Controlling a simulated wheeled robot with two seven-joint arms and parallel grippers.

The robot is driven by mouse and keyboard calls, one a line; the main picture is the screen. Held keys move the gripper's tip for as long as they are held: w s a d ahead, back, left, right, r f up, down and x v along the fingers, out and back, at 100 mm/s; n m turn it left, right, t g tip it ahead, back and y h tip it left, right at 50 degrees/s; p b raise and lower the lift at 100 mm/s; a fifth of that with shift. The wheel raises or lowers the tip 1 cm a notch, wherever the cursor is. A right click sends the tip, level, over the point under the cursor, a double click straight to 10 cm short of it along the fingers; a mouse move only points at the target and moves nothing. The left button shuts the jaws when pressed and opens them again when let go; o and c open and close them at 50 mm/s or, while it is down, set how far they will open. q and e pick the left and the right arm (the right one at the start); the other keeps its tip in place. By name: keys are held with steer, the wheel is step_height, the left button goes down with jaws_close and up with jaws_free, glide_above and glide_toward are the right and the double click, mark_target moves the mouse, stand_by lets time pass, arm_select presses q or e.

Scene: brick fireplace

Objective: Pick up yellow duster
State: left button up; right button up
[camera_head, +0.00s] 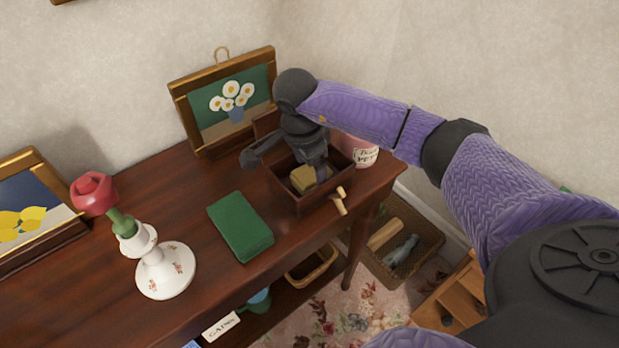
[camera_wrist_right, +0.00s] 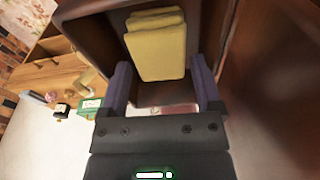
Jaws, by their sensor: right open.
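The yellow duster (camera_head: 303,180) lies folded inside an open dark wooden box (camera_head: 312,205) on the table. In the right wrist view the duster (camera_wrist_right: 157,48) shows as a soft folded pad between and just beyond my fingers. My right gripper (camera_head: 318,163) reaches down over the box from above, and its fingers hide part of the duster in the head view. In the wrist view the right gripper (camera_wrist_right: 160,78) is open, with one finger on each side of the duster's near end. I cannot tell whether either finger touches it. My left gripper is not in view.
A green book (camera_head: 240,226) lies left of the box. A white vase (camera_head: 166,270) with a red rose stands further left. A framed daisy picture (camera_head: 226,98) stands behind the box, and a pink-and-white canister (camera_head: 362,152) is close on its right. A basket (camera_head: 408,240) sits below.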

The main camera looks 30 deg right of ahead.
mark_target(311, 171)
step_height(311, 171, down, 3)
steer(key=shift+d+r+b, duration=0.1)
steer(key=shift+d+b, duration=0.05)
steer(key=shift+b, duration=0.15)
steer(key=shift+c, duration=0.3)
steer(key=shift+r, duration=0.1)
steer(key=c, duration=0.8)
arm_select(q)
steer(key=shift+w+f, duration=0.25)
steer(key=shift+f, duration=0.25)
arm_select(e)
steer(key=shift+r, duration=0.1)
step_height(311, 171, up, 9)
steer(key=p, duration=0.3)
steer(key=shift+r, duration=0.15)
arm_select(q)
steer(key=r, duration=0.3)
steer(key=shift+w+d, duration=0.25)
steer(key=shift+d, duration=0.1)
arm_select(e)
steer(key=shift+r, duration=0.25)
